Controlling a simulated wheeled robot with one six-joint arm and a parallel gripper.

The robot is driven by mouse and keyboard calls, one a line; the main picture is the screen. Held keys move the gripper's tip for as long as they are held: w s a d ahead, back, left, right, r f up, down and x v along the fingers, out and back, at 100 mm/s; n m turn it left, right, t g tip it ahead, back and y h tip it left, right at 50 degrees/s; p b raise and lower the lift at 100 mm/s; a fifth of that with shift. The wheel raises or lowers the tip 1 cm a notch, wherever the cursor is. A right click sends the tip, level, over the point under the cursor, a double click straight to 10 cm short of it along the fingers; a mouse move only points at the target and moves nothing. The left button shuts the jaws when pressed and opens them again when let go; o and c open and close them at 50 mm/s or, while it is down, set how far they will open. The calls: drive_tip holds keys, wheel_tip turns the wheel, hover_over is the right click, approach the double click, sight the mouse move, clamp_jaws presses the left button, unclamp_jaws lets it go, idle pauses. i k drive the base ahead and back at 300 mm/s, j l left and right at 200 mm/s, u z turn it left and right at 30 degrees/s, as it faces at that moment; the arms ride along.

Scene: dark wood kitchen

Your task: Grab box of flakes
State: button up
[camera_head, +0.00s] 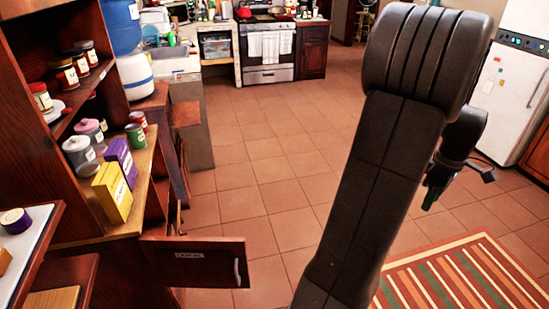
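A yellow box (112,192) stands upright on the wooden shelf of the cabinet at the left. A purple box (121,160) stands just behind it, close beside it. Their labels are too small to read, so I cannot tell which one is the box of flakes. My gripper (437,183) is at the right, partly hidden behind my own dark arm, far from both boxes and above the floor. Whether its fingers are open or shut does not show.
Jars and cans (84,155) crowd the shelf beside the boxes. An open cabinet door (196,262) sticks out below it. A white-topped surface (22,245) is at the lower left. The tiled floor (262,165) is clear; a striped rug (465,275) lies at right.

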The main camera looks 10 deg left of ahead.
sight(110, 186)
drive_tip(key=i+l+z, duration=0.45)
drive_tip(key=i, duration=0.35)
drive_tip(key=i+u, duration=0.45)
drive_tip(key=u, duration=0.25)
drive_tip(key=i+l+u, duration=0.2)
drive_tip(key=u, duration=0.15)
drive_tip(key=i+u, duration=0.15)
drive_tip(key=u, duration=0.3)
drive_tip(key=i+u, duration=0.15)
drive_tip(key=u, duration=0.3)
drive_tip(key=i+l+u, duration=0.1)
drive_tip(key=u, duration=0.4)
drive_tip(key=i+l+u, duration=0.1)
drive_tip(key=u, duration=0.35)
drive_tip(key=i+u, duration=0.15)
drive_tip(key=u, duration=0.3)
drive_tip(key=i+l+u, duration=0.15)
drive_tip(key=u, duration=0.3)
drive_tip(key=i+l+u, duration=0.1)
drive_tip(key=u, duration=0.35)
drive_tip(key=i+l+u, duration=0.1)
drive_tip(key=l+u, duration=0.15)
drive_tip(key=u, duration=0.25)
drive_tip(key=i+l+u, duration=0.2)
drive_tip(key=u, duration=0.15)
drive_tip(key=i+l+u, duration=0.15)
drive_tip(key=l+u, duration=0.15)
